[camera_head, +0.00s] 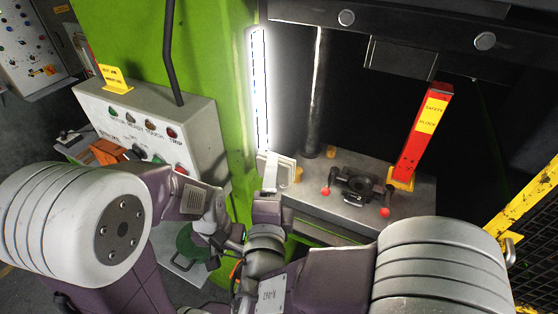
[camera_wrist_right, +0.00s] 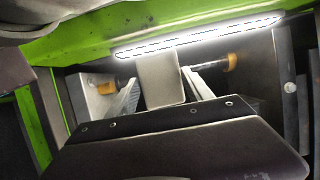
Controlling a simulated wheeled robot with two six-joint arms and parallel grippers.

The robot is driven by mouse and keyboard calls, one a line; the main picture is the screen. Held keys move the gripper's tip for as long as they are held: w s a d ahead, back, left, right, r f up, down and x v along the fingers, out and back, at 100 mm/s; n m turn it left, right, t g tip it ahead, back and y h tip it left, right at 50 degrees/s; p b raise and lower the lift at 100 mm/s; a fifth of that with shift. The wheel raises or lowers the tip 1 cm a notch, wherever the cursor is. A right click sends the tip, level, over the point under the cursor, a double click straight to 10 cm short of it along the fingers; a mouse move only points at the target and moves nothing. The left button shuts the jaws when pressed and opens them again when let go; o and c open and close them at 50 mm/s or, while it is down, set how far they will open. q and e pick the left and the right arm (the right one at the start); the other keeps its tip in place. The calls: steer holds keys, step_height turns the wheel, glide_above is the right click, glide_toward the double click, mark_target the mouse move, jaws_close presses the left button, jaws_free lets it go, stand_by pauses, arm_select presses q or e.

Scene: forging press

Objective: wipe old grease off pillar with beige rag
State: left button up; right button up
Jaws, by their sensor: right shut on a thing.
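A dark metal pillar (camera_head: 317,90) stands upright at the back of the press bed, with a yellowish patch (camera_head: 330,152) near its foot. My right gripper (camera_wrist_right: 160,82) is shut on the beige rag (camera_wrist_right: 161,72), a folded pale pad between its two light fingers. In the head view the rag (camera_head: 283,163) is left of the pillar's foot, beside the light strip. Whether it touches any pillar cannot be told. Orange-yellow patches (camera_wrist_right: 230,62) show to either side of the rag in the wrist view. My left arm's end is low near the control box; its jaws are unclear.
A grey control box (camera_head: 140,115) stands at left. A lit strip (camera_head: 260,90) runs along the green frame (camera_head: 220,60). The press bed (camera_head: 410,210) holds a black control with red knobs (camera_head: 355,187). A red safety block (camera_head: 422,130) and yellow guard (camera_head: 525,200) stand at right.

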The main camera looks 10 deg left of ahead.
steer(key=s+a+p, duration=0.2)
steer(key=s, duration=0.7)
steer(key=shift+s+p, duration=0.25)
steer(key=shift+p, duration=0.15)
steer(key=shift+a, duration=0.1)
steer(key=shift+w+f, duration=0.1)
steer(key=w+d+b, duration=0.1)
steer(key=w, duration=0.3)
steer(key=w+d+b, duration=0.1)
steer(key=w, duration=0.3)
steer(key=w+d+b, duration=0.1)
steer(key=w+b, duration=0.1)
steer(key=w, duration=0.2)
steer(key=shift+w, duration=0.9)
